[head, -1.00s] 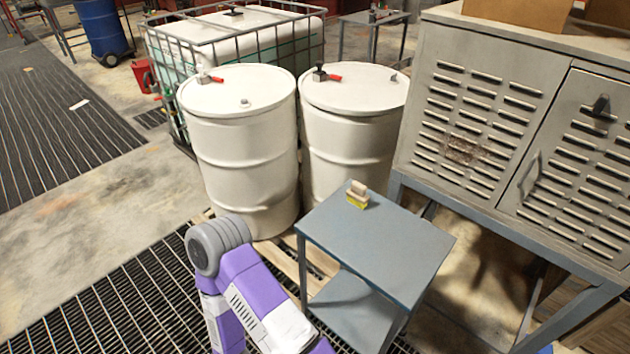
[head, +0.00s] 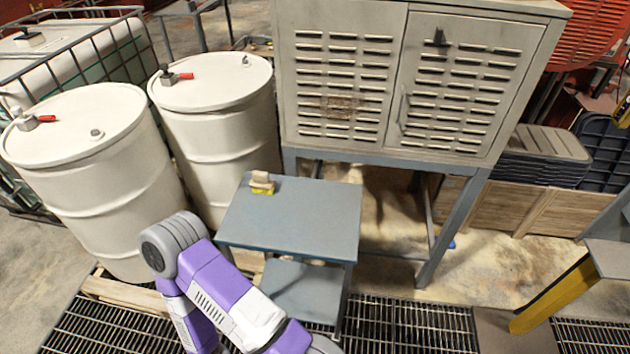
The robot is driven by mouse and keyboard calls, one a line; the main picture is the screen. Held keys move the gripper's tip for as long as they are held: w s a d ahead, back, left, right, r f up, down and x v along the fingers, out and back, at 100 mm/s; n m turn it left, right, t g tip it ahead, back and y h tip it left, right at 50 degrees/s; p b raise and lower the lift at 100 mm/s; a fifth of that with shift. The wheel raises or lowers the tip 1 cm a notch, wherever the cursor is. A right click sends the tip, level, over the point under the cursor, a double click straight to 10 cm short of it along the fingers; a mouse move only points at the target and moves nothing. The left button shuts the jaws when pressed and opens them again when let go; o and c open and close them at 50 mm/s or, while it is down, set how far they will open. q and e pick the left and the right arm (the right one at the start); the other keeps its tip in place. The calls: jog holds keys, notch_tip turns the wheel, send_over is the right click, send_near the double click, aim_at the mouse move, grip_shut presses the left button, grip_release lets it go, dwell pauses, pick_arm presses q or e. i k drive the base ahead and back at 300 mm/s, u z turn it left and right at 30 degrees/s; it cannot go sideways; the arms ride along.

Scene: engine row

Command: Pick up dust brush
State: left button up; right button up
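The dust brush (head: 262,183), with a tan wooden block and a yellow lower part, sits near the back left corner of a small grey-blue table (head: 300,218) in the head view. My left arm, purple and white, is in the lower left, bent in front of the table. Its gripper is out of view below the frame. My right arm and gripper do not show. Nothing touches the brush apart from the tabletop.
Two white drums (head: 85,170) (head: 220,130) stand left of the table. A grey vented cabinet (head: 340,85) on a blue stand is behind it. A yellow post (head: 555,293) is at the lower right. The rest of the tabletop is clear.

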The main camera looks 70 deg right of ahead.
aim_at(261, 183)
jog(key=z, duration=2.25)
